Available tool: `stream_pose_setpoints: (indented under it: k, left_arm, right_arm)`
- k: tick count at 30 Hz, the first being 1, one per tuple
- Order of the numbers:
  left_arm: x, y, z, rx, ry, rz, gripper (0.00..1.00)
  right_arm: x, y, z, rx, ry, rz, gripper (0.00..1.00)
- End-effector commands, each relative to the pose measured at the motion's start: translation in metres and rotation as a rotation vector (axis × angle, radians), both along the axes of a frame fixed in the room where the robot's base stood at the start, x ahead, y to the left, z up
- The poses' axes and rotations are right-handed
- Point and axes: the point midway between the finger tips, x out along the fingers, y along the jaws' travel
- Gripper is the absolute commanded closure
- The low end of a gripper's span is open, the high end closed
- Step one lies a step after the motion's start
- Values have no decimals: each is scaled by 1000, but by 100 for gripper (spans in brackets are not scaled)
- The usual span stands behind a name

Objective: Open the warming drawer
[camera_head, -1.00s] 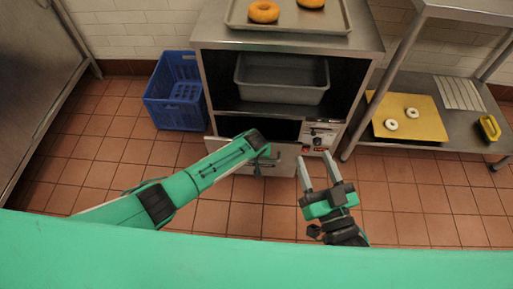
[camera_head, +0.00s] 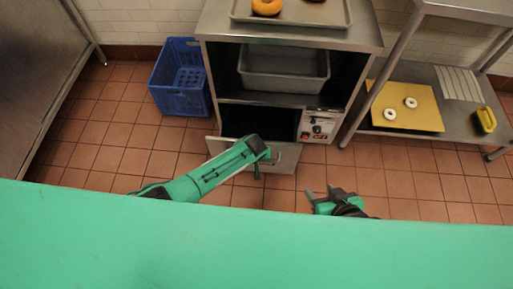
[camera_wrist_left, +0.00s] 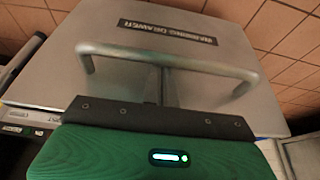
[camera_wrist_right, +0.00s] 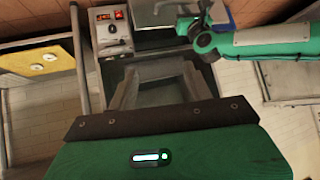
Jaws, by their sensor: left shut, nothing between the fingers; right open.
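The warming drawer (camera_head: 285,163) is the bottom drawer of the metal cabinet and stands pulled out, with a dark opening behind its front. Its front shows large in the left wrist view, with a "WARMING DRAWER" label and a bar handle (camera_wrist_left: 205,66). My left gripper (camera_head: 258,174) is shut at the handle, its fingers (camera_wrist_left: 165,82) at the middle of the bar. Nothing is between them. I cannot tell whether the fingertips touch the bar or sit behind it. My right gripper (camera_head: 320,190) is open and empty, to the right and nearer my body.
The cabinet (camera_head: 285,98) holds a grey tub (camera_head: 284,80) and a top tray (camera_head: 330,22) with doughnuts. Its control panel (camera_head: 318,125) is right of the drawer opening. A blue crate (camera_head: 180,95) is left; a shelf (camera_head: 455,115) with a yellow board (camera_head: 405,118) is right.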

Motion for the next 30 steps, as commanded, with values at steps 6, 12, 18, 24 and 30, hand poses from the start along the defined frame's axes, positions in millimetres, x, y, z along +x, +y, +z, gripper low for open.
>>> stream_pose_setpoints:
  k: [6,12,18,24,30]
  left_arm:
    - [-18,0,2,0,3,0,100]
    - [-36,-1,2,0,3,-1,100]
    - [-55,-1,2,-1,3,0,100]
    - [-77,-1,3,-1,3,1,100]
    - [-103,0,3,0,5,0,100]
  right_arm:
    - [-13,-25,8,-75,144,-28,49]
    - [-32,-49,16,-141,292,-59,49]
    - [-47,-67,16,-191,423,-87,49]
    - [-39,-64,-13,-195,452,-83,49]
    - [-35,-62,-43,-202,485,-79,49]
